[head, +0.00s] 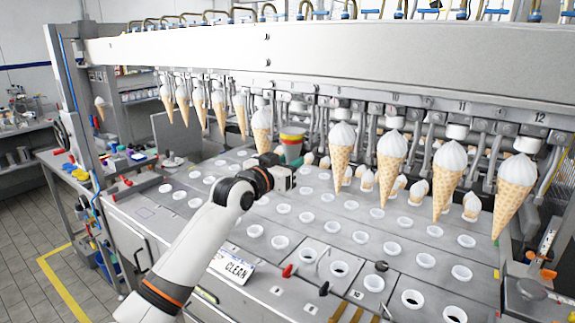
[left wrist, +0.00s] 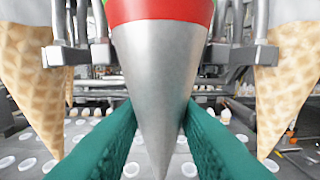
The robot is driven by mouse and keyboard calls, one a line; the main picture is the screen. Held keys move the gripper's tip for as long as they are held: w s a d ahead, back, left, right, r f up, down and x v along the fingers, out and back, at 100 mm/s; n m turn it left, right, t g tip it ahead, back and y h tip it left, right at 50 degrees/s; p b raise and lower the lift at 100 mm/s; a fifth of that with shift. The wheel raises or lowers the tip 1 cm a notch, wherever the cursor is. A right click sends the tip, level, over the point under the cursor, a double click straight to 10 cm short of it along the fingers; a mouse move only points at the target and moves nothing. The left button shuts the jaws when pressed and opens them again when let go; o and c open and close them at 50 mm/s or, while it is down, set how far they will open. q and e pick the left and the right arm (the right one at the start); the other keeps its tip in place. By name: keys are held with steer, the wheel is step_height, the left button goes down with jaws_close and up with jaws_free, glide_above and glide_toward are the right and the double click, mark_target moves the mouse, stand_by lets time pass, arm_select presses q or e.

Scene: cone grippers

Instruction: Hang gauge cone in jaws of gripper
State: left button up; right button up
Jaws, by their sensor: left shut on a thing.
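The gauge cone (head: 292,148) has red, yellow and green bands at its top in the head view. In the left wrist view the gauge cone (left wrist: 160,70) hangs point down, with a bare metal body below a red band. My left gripper (head: 286,178) is shut on it, with teal fingers (left wrist: 160,128) on both sides of the metal. The cone is upright in the gap between two hanging ice cream cones, near the row of machine grippers (head: 308,103). I cannot tell whether the machine jaws there touch it; its top is cut off in the wrist view. My right gripper is not in view.
Ice cream cones (head: 341,145) hang close on both sides, one left (left wrist: 30,90) and one right (left wrist: 287,95) in the wrist view. Below is a grey deck (head: 310,225) with white cups. A long white beam (head: 330,50) runs above. A "CLEAN" sign (head: 232,268) lies in front.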

arm_select(q)
steer(key=shift+b+x, duration=0.5)
steer(key=shift+x, duration=0.8)
steer(key=shift+w+d, duration=0.1)
steer(key=shift+d, duration=0.05)
steer(key=shift+f, duration=0.5)
stand_by(0.8)
steer(key=o, duration=0.9)
steer(key=shift+o, duration=0.5)
steer(key=shift+o, duration=1.3)
